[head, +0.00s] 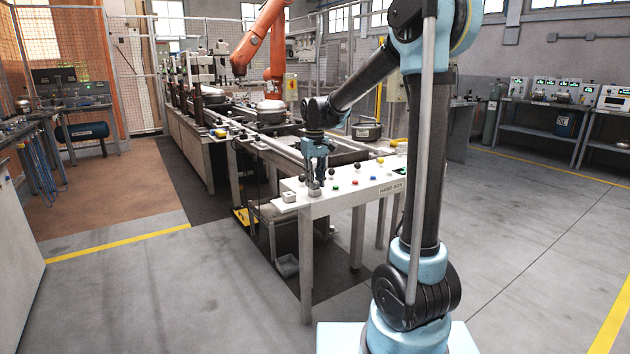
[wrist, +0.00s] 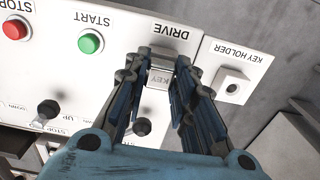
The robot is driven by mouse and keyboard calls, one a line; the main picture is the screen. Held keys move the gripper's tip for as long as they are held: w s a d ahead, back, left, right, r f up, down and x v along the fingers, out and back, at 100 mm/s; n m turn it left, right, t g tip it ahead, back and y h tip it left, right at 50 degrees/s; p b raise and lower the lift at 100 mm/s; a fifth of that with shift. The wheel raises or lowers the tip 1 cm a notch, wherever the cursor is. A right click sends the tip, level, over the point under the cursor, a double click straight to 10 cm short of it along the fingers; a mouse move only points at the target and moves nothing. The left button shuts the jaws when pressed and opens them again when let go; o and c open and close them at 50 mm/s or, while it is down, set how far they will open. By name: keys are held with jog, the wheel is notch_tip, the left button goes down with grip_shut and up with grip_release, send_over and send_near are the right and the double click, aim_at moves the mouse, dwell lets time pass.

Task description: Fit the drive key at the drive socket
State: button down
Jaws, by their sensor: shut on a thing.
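My gripper (head: 315,183) points down over the left end of the white control panel. In the wrist view my gripper (wrist: 162,62) is shut on the drive key (wrist: 159,77), a grey block marked KEY. The key is right below the DRIVE label (wrist: 172,32), between the fingers. The drive socket is hidden behind the key and fingertips, so I cannot tell whether the key is seated in it or just above it. The key holder (wrist: 232,86), a white plate with a square fitting and dark hole, is just right of the gripper and has no key in it.
The panel (head: 372,187) carries a green START button (wrist: 90,42), a red STOP button (wrist: 15,28) and black knobs (wrist: 47,111) close to the fingers. Behind it stands the conveyor line with an orange robot arm (head: 262,45). Open floor (head: 520,220) lies to the right.

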jog(key=shift+f, duration=0.1)
jog(key=c, duration=1.2)
grip_release()
jog(key=shift+c, duration=0.2)
notch_tip(320, 180, up, 12)
jog(key=s+d+f+m, duration=0.1)
jog(key=s+d+f, duration=0.1)
jog(key=s+d, duration=0.35)
jog(key=s+d+f+m+t, duration=0.1)
jog(key=s+d+f, duration=0.1)
jog(key=s+d, duration=0.3)
jog(key=s+d+f+m, duration=0.1)
jog(key=s+d+f, duration=0.25)
jog(key=s, duration=0.25)
jog(key=s+d+f+m, duration=0.1)
jog(key=s+d+f, duration=0.2)
jog(key=s+f, duration=0.4)
jog(key=s+d+f+m+t, duration=0.1)
jog(key=s+d+f+m, duration=0.1)
jog(key=s+d+f, duration=0.2)
jog(key=s+f, duration=0.3)
jog(key=s, duration=0.1)
jog(key=shift+d+m, duration=0.25)
jog(key=shift+m, duration=0.05)
